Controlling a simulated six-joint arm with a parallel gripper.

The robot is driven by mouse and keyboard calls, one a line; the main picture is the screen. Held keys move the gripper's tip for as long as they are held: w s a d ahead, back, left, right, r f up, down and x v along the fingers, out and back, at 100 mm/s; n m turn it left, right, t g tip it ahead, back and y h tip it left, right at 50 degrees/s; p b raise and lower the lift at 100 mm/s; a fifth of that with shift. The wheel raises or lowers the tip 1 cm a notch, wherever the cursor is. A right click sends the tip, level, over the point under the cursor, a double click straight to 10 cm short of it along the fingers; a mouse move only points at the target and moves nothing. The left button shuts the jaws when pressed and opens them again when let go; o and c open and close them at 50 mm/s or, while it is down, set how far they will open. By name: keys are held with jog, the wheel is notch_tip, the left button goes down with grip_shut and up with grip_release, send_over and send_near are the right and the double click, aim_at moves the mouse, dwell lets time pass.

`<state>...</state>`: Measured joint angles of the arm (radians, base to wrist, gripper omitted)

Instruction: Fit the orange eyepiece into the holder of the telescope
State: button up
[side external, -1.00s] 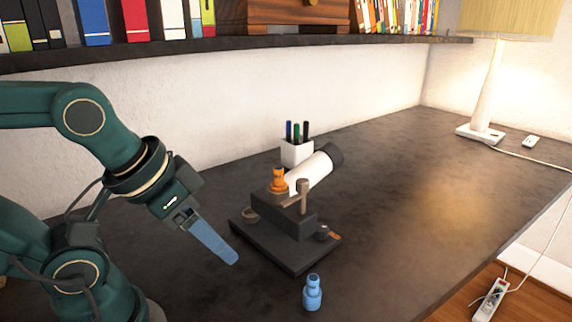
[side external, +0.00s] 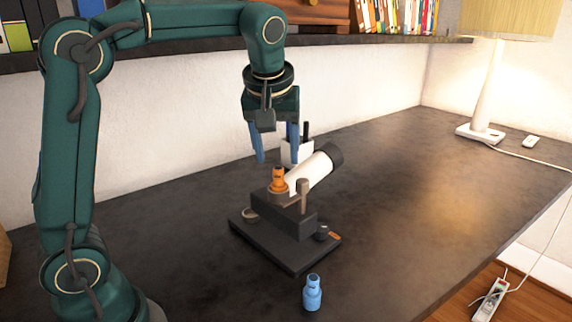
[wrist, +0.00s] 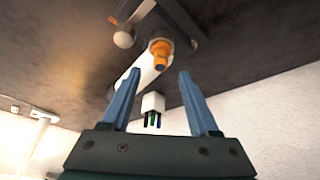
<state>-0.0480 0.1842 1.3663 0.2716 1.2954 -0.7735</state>
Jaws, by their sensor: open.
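The orange eyepiece (side external: 278,179) stands upright at the lower end of the white telescope tube (side external: 312,172), on the dark stand (side external: 290,250). It looks to sit in the holder there, but I cannot tell how deep. In the wrist view the orange eyepiece (wrist: 159,54) shows just beyond my fingertips, roughly centred between them. My gripper (side external: 277,158) is open and empty, pointing down above the telescope, with blue fingers apart. The fingers also show in the wrist view (wrist: 160,75), with nothing between the tips. The holder itself is mostly hidden.
A blue eyepiece-like piece (side external: 312,294) stands on the dark desk near the front. A white pen cup (side external: 305,154) with pens is behind the telescope, close to my gripper. A lamp (side external: 486,100) stands at the back right. The right part of the desk is clear.

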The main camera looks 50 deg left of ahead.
aim_at(278, 168)
jog(key=shift+x, duration=2.65)
grip_shut()
